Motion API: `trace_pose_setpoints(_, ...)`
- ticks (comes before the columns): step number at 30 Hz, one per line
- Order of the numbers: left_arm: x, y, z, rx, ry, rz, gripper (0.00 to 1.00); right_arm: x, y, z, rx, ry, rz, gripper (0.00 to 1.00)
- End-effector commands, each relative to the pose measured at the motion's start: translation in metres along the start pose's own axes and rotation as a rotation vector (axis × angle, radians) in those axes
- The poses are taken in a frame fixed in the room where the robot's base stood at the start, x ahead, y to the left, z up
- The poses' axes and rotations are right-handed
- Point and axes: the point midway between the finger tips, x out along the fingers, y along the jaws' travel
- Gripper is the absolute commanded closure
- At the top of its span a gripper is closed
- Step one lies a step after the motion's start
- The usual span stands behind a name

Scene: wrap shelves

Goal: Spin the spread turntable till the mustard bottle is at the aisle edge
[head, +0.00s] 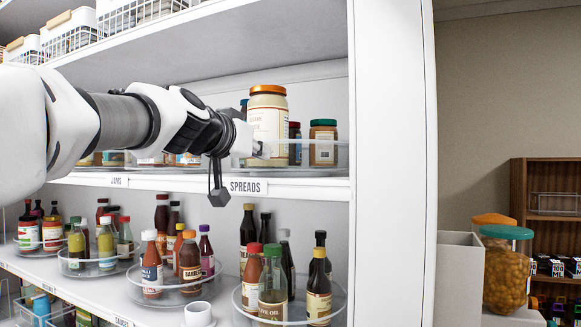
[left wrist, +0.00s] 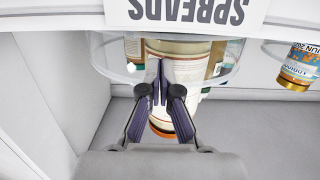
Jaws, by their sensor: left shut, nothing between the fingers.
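The spread turntable (head: 338,157), a clear-rimmed round tray, stands on the middle shelf above the SPREADS label (head: 248,187). On it are a large cream jar with an orange lid (head: 267,118), a jar with a green lid (head: 323,145) and a partly hidden dark jar (head: 294,140). I cannot tell which one is the mustard bottle. My left gripper (head: 256,148) is shut and empty at the turntable's front, close to the cream jar. In the left wrist view, which is upside down, the shut fingers (left wrist: 163,85) overlap the cream jar (left wrist: 185,50); contact is unclear.
A white upright panel (head: 392,160) closes the shelf on the right, near the turntable. The lower shelf holds several turntables of sauce bottles (head: 272,285). White wire baskets (head: 70,32) stand on the shelf above. In the left wrist view another jar (left wrist: 298,65) stands at the right.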

Motion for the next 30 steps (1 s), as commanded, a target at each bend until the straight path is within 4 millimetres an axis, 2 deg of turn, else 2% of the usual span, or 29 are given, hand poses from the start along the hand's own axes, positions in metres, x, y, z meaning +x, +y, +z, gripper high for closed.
trace_pose_setpoints(15,0.007,0.021,-0.001,0.000,-0.001,0.000,1.00,0.000,0.000,0.000,0.000,0.000,0.000,0.60)
trace_pose_setpoints(25,0.007,0.022,-0.001,0.000,0.000,0.000,1.00,0.000,0.000,0.000,0.000,0.000,0.000,0.60)
trace_pose_setpoints(30,0.009,0.030,-0.002,0.002,0.000,0.000,1.00,0.000,0.000,0.000,0.000,0.000,0.000,0.60)
